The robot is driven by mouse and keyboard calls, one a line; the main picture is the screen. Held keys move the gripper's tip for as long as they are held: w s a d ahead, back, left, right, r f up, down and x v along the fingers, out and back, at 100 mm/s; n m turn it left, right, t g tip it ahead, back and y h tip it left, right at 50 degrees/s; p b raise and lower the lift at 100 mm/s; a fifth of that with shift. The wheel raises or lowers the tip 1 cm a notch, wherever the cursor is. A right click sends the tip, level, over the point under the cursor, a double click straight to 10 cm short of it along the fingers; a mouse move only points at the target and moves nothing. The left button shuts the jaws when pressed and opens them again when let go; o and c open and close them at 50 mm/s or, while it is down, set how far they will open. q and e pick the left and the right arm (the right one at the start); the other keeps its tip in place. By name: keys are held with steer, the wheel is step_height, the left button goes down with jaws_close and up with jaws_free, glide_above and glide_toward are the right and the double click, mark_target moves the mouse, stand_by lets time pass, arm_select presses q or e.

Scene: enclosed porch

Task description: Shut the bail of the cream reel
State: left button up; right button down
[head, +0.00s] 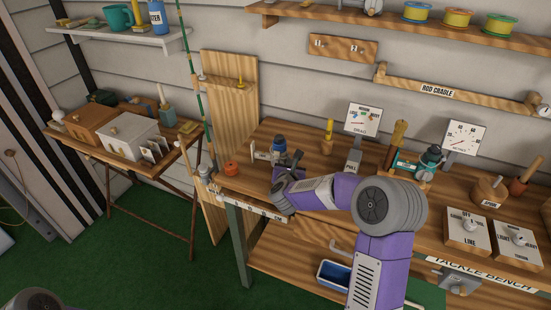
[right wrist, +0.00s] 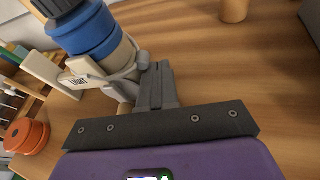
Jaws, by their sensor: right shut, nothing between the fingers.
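Part of the reel is hidden by the gripper. My left gripper is out of view.
An orange spool (head: 231,168) sits left of the reel. A gauge on a grey stand (head: 354,160) and a teal reel (head: 406,165) stand to the right on the bench. A green rod (head: 190,60) rises at the left. Bare wood lies right of the gripper.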

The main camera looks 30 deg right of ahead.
steer(key=shift+s+d+r+b, duration=0.1)
steer(key=shift+s+r+b, duration=0.05)
steer(key=shift+r+b, duration=0.3)
steer(key=shift+s+d+r+b, duration=0.1)
steer(key=shift+r+b, duration=0.25)
steer(key=shift+r, duration=0.1)
stand_by(1.0)
steer(key=shift+r, duration=0.65)
stand_by(1.0)
steer(key=shift+w+a+r+b, duration=0.25)
steer(key=shift+r+b, duration=0.2)
steer(key=shift+r, duration=0.15)
stand_by(0.9)
steer(key=shift+r+b, duration=0.5)
steer(key=shift+r, duration=0.1)
stand_by(1.4)
steer(key=shift+s+d+f, duration=0.1)
steer(key=shift+d, duration=0.05)
steer(key=shift+s+d+f+b, duration=0.3)
steer(key=shift+s+f+b, duration=0.05)
steer(key=shift+b, duration=0.5)
